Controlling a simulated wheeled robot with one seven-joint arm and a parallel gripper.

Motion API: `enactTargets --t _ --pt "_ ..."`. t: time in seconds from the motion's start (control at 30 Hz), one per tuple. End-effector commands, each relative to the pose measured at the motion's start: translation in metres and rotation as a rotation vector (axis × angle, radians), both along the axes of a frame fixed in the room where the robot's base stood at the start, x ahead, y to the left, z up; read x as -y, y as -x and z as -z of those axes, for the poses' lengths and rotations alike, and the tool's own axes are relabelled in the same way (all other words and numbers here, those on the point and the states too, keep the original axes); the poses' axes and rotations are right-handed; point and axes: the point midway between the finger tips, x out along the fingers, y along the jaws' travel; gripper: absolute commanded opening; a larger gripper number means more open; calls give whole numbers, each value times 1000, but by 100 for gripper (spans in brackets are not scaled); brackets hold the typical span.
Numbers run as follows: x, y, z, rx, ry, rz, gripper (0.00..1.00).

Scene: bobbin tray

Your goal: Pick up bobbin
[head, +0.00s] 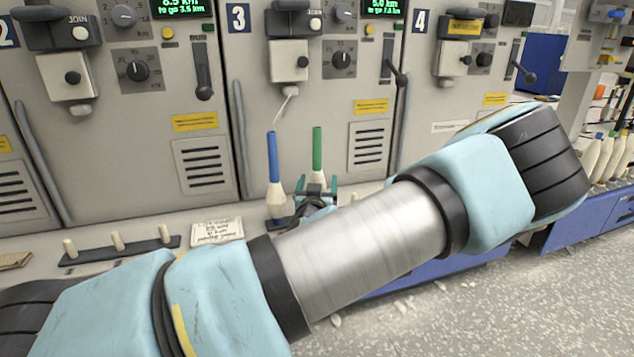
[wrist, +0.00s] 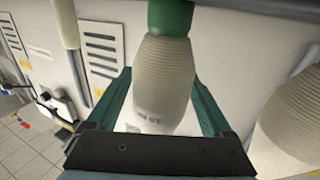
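A bobbin with a green top (head: 318,148) stands upright at the machine front in the head view. The wrist view shows its cream wound body (wrist: 160,85) between the two teal fingers of my gripper (wrist: 161,72). The fingers lie close on either side of it, but I cannot tell whether both touch. In the head view my gripper (head: 316,192) hides part of its body. Another bobbin with a blue top (head: 273,158) stands just to its left.
Another cream bobbin (wrist: 290,120) is close at the right in the wrist view. A rail with several pegs (head: 117,241) and a paper label (head: 216,232) lie left on the ledge. Several bobbins (head: 608,158) stand far right. Machine panels (head: 200,165) rise behind.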

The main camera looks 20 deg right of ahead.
Motion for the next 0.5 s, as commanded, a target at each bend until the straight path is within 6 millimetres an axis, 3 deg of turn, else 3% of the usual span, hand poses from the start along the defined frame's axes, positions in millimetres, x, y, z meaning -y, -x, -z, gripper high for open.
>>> enactTargets --t 0.07,0.5 --pt "0 0 0 0 0 0 75" --pt "0 0 0 0 0 0 25"
